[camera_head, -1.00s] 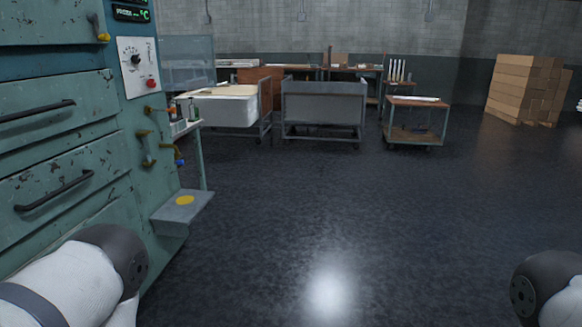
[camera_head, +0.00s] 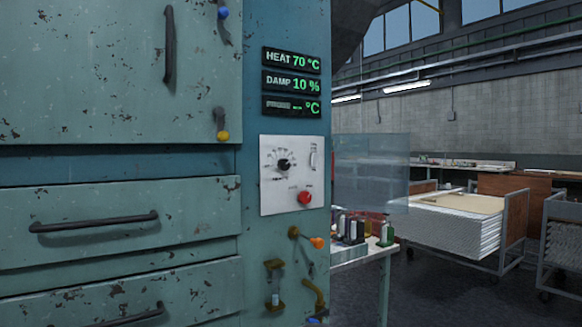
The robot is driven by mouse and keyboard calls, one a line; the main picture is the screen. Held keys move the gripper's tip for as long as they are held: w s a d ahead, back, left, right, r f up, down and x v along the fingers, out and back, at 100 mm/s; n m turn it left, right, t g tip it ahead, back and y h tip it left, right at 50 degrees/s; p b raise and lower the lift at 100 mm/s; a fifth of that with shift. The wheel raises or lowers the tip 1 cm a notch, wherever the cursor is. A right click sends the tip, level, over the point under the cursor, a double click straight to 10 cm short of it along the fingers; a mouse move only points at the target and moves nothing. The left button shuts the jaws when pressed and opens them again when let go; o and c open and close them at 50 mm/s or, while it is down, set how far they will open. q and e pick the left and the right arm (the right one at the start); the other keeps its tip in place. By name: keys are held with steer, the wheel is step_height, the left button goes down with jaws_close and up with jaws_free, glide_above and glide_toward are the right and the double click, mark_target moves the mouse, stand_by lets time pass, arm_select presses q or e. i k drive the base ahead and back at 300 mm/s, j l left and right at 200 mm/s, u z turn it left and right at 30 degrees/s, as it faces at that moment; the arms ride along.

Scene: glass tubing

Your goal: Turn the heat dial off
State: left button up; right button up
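The heat dial (camera_head: 284,165) is a black knob on a white control plate (camera_head: 270,203) on the side of the teal cabinet (camera_head: 110,90). Scale marks surround it, too small to read. A red button (camera_head: 305,198) sits below and right of the dial, and a small slot or switch (camera_head: 312,156) is at the upper right. Above, a display (camera_head: 291,61) reads HEAT 70 °C. A second display (camera_head: 291,83) reads DAMP 10 %, and a third (camera_head: 291,107) shows dashes. Neither of my grippers is in view.
Drawer handles (camera_head: 94,222) and a door handle (camera_head: 170,45) stick out from the cabinet. Valves with an orange knob (camera_head: 316,242) are below the plate. A small table with bottles (camera_head: 350,230), a clear panel (camera_head: 370,170) and a loaded cart (camera_head: 455,225) stand to the right.

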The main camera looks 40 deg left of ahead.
mark_target(283, 165)
steer(key=i+l+u, duration=0.15)
steer(key=i+u, duration=0.25)
steer(key=i+l+u, duration=0.2)
steer(key=u, duration=0.15)
steer(key=i+l+u, duration=0.55)
steer(key=u, duration=0.25)
steer(key=k+l, duration=0.05)
steer(key=l, duration=0.05)
